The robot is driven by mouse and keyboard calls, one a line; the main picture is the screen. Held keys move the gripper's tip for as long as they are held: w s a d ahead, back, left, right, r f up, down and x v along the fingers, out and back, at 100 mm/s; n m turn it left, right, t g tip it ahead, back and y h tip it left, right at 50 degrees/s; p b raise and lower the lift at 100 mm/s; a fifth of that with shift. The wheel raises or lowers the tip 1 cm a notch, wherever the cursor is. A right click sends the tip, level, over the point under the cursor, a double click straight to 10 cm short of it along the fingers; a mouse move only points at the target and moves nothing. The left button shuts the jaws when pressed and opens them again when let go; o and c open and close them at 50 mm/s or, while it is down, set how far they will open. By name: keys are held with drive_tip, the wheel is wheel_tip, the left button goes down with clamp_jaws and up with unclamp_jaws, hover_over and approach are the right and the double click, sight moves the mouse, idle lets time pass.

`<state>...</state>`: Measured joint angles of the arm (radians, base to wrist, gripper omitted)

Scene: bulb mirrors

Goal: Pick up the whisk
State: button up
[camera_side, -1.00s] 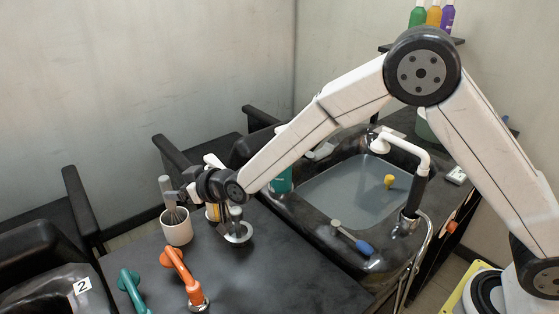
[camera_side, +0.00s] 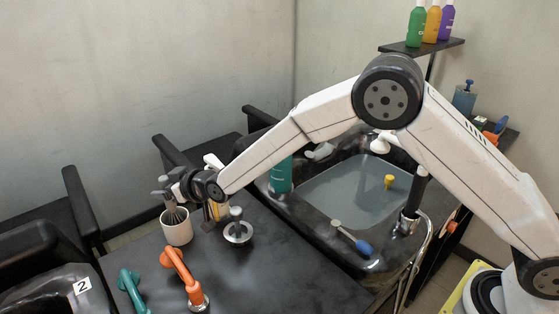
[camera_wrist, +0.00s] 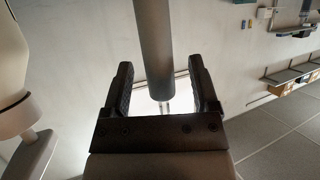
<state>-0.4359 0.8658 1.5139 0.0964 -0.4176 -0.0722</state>
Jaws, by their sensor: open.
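The whisk (camera_side: 172,215) stands in a white cup (camera_side: 178,234) at the left back of the dark counter, its wires down in the cup and its grey handle up. My gripper (camera_side: 166,189) is at the handle, coming from the right. In the wrist view the grey whisk handle (camera_wrist: 154,50) runs down between the two dark fingers of my open gripper (camera_wrist: 162,88), with a gap on both sides.
An orange hair dryer (camera_side: 184,275) and a teal one (camera_side: 131,290) stand at the counter's front left. A metal stand (camera_side: 238,231) is right of the cup. A basin (camera_side: 350,195) with a teal bottle (camera_side: 281,176) beside it lies further right.

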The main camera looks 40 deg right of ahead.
drive_tip(key=shift+w+a+f, duration=0.2)
drive_tip(key=shift+w+f, duration=0.05)
drive_tip(key=shift+w, duration=0.25)
clamp_jaws()
